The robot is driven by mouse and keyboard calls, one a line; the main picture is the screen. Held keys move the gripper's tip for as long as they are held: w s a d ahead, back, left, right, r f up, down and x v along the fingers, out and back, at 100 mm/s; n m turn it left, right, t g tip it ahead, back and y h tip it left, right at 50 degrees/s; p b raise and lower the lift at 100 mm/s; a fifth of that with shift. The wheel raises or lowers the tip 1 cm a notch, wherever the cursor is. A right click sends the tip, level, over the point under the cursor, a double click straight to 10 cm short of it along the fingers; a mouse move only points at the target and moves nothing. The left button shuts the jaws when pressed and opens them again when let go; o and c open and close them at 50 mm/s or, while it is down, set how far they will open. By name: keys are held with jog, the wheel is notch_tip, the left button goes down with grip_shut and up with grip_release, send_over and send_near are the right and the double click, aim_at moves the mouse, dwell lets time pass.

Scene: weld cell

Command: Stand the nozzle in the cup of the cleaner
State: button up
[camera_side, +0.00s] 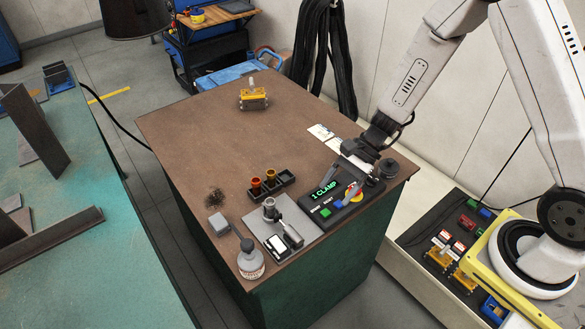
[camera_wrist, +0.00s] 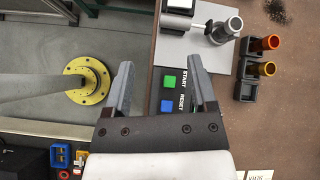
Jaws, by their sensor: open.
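Whether anything is inside the cylinder I cannot tell. My gripper (camera_wrist: 161,63) is open and empty, above the control box (camera_side: 335,198). In the side view my gripper (camera_side: 350,178) is partly hidden by its own wrist.
The control box reads "1 CLAMP" and has a green START button (camera_wrist: 168,82) and a blue RESET button (camera_wrist: 167,106). A yellow fixture (camera_side: 253,98) stands at the back; the table's middle is clear.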

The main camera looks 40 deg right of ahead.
jog(key=s+d+r+n+t+h, duration=0.2)
jog(key=s+d+r+n+h, duration=0.5)
jog(key=n, duration=0.7)
notch_tip(320, 180, up, 2)
jog(key=shift+d+r+n+t+h, duration=0.2)
jog(key=shift+d+n+t+h, duration=0.35)
jog(key=shift+h, duration=0.65)
